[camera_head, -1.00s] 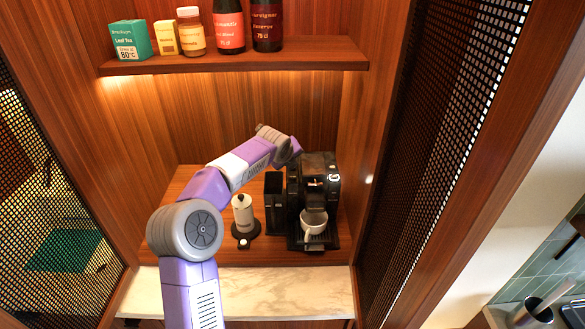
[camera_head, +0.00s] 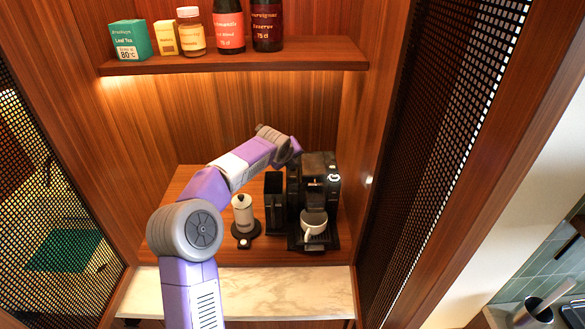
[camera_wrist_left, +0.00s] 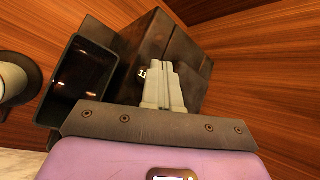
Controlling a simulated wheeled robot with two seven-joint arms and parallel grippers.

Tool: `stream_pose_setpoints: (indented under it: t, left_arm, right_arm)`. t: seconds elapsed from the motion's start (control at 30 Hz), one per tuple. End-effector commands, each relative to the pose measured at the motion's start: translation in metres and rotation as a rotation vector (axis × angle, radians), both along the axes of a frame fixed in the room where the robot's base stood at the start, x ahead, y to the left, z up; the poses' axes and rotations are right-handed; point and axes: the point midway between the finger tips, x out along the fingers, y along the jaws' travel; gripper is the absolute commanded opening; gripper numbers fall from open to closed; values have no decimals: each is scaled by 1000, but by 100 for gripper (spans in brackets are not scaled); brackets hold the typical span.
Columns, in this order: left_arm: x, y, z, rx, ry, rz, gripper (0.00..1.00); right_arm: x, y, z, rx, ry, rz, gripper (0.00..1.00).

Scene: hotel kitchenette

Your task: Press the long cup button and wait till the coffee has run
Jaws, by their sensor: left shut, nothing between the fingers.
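The black coffee machine (camera_head: 320,168) stands on the wooden counter, and its top fills the middle of the left wrist view (camera_wrist_left: 190,62). A white cup (camera_head: 313,219) stands under its spout on the drip tray (camera_head: 325,243). I cannot make out coffee running. My left gripper (camera_wrist_left: 163,68) is shut and empty, with its fingertips over the machine's top. A small pale mark (camera_wrist_left: 142,73) shows beside the fingers. I cannot tell whether they touch a button; no button label is readable. My right gripper is not in view.
A white milk frother (camera_head: 243,212) on a dark base stands left of the machine. A shelf (camera_head: 235,58) with a tea box, jar and bottles runs above. Mesh side panels (camera_head: 425,140) bound the niche. The marble front edge (camera_head: 290,293) is clear.

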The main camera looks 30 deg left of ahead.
Motion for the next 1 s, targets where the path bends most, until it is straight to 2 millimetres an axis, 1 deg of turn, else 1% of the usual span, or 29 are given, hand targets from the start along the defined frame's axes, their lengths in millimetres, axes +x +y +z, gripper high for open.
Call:
stream_pose_setpoints:
  t: [0.23, 0.57, 1.0]
  left_arm:
    - [0, 0, -8, 0, 1, 0, 0]
    - [0, 0, -8, 0, 0, 0, 0]
    - [0, 0, -13, 0, 0, 0, 0]
  right_arm:
    - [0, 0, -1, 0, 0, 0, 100]
    - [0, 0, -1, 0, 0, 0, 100]
    - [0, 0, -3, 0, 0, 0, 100]
